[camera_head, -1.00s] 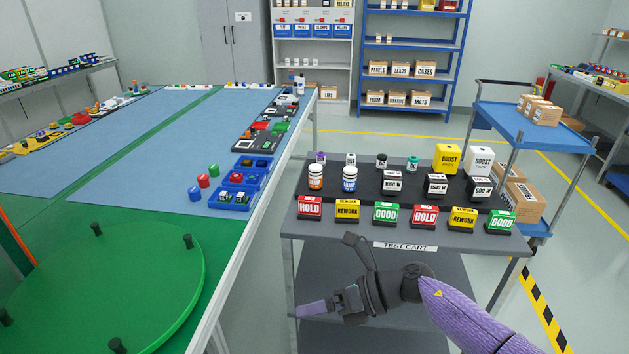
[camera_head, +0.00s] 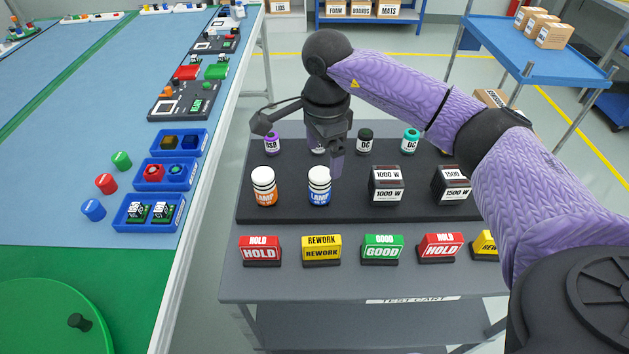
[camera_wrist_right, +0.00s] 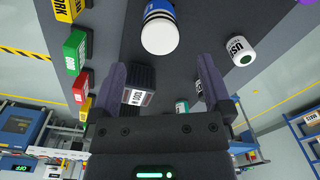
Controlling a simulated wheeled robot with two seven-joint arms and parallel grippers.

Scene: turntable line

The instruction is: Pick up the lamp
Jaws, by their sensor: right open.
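Two lamp bottles with white caps stand upright on the black riser: one with an orange label (camera_head: 264,187) and one with a blue label (camera_head: 319,187). My right gripper (camera_head: 331,161) is above and just behind the blue lamp, pointing down, and is open and empty. In the right wrist view, the blue lamp (camera_wrist_right: 160,30) lies ahead of the two spread purple fingers (camera_wrist_right: 160,78), not between them. My left gripper is out of view.
A black 1000 W block (camera_head: 386,185) stands right of the blue lamp. Small bottles, including a purple-capped USB one (camera_head: 271,143), stand behind. Red, yellow and green signs line the front of the test cart (camera_head: 300,285). The blue-topped table (camera_head: 75,140) is at left.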

